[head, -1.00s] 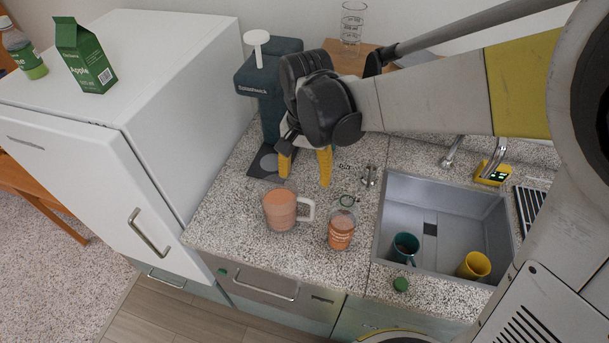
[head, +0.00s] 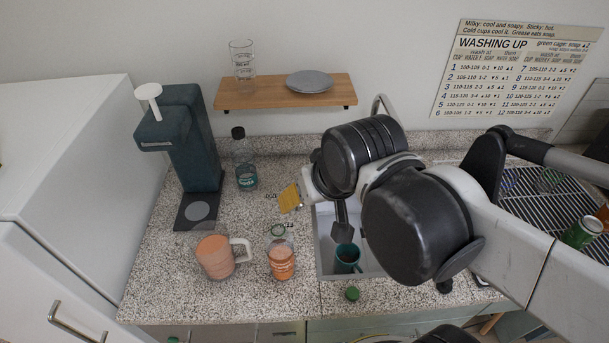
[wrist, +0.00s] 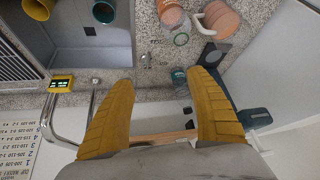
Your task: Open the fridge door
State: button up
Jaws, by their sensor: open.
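The white fridge (head: 60,150) stands at the left edge of the head view. Its door (head: 35,285) looks closed, and its metal bar handle (head: 75,322) shows at the bottom left; part of the door is cut off by the frame. My gripper (head: 290,197) is above the counter near the sink, to the right of the fridge and well apart from the handle. Only one yellow fingertip shows clearly there. In the wrist view, my gripper's two yellow fingers (wrist: 160,78) are spread with nothing held between them.
A teal drinks machine (head: 185,145) stands beside the fridge. A pink mug (head: 215,257), a glass of orange contents (head: 281,262) and a bottle (head: 245,165) are on the speckled counter. A wooden shelf (head: 285,97) hangs behind. The sink (head: 325,240) holds a teal mug (head: 347,258).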

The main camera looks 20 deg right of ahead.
aim_at(43, 299)
jog(key=u, duration=0.45)
jog(key=k+l+u, duration=0.1)
jog(key=u, duration=0.85)
jog(key=k+u, duration=0.1)
jog(key=u, duration=0.35)
jog(key=i+j+z, duration=0.15)
jog(key=i+j, duration=0.75)
jog(key=j, duration=0.1)
